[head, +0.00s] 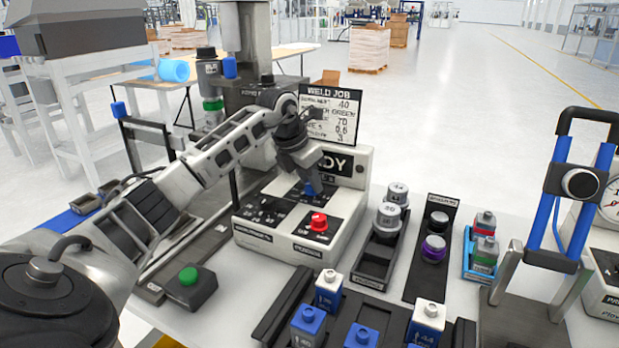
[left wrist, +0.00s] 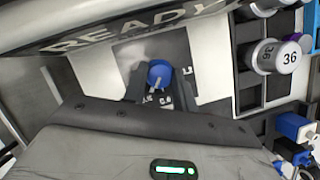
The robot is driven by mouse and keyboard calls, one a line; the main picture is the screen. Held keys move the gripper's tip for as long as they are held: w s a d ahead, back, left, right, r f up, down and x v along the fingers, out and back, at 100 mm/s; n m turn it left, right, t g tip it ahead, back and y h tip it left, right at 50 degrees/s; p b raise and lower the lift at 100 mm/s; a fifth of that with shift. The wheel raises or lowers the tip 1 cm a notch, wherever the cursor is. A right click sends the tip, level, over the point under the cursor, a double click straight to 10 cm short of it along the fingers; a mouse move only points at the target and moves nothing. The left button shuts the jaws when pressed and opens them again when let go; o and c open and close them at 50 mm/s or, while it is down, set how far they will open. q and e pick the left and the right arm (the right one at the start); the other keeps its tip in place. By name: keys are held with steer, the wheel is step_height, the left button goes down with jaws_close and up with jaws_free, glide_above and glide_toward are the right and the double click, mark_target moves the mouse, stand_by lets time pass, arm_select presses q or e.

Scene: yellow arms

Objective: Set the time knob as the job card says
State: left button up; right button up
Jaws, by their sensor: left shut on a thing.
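The weld console (head: 335,232) is a white box with black panels, a red button (head: 318,222) and a display ending in "DY"; the left wrist view shows "READY" on its display strip (left wrist: 130,28). My left gripper (head: 309,182) points down at the console's upper panel and is shut on a blue knob (head: 312,190), also visible in the left wrist view (left wrist: 160,73). Small scale marks surround the knob; its exact setting is unclear. The job card (head: 332,108), headed "WELD JOB", stands behind. It shows 40, GREEN, 70, 0.6 and 3; my arm covers some labels. My right gripper is out of view.
Right of the console are a rack with grey cylinders (head: 389,213), a black strip with a purple-ringed piece (head: 434,248) and a blue tray (head: 468,265). Blue and white blocks (head: 328,290) stand in front. A green button box (head: 190,287) is front left. A blue-handled fixture (head: 553,205) stands right.

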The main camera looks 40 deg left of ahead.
arm_select(q)
steer(key=n+y+p, duration=0.1)
steer(key=n, duration=0.2)
steer(key=shift+d+r+n, duration=0.1)
steer(key=shift+n, duration=0.2)
steer(key=shift+d+n+y+p, duration=0.1)
steer(key=shift+n+y+p, duration=0.6)
steer(key=shift+n, duration=1)
steer(key=o, duration=1)
steer(key=shift+c, duration=0.2)
steer(key=b+v, duration=0.1)
steer(key=v, duration=1.4)
steer(key=shift+d+r, duration=0.25)
steer(key=shift+r, duration=0.2)
steer(key=shift+w, duration=0.1)
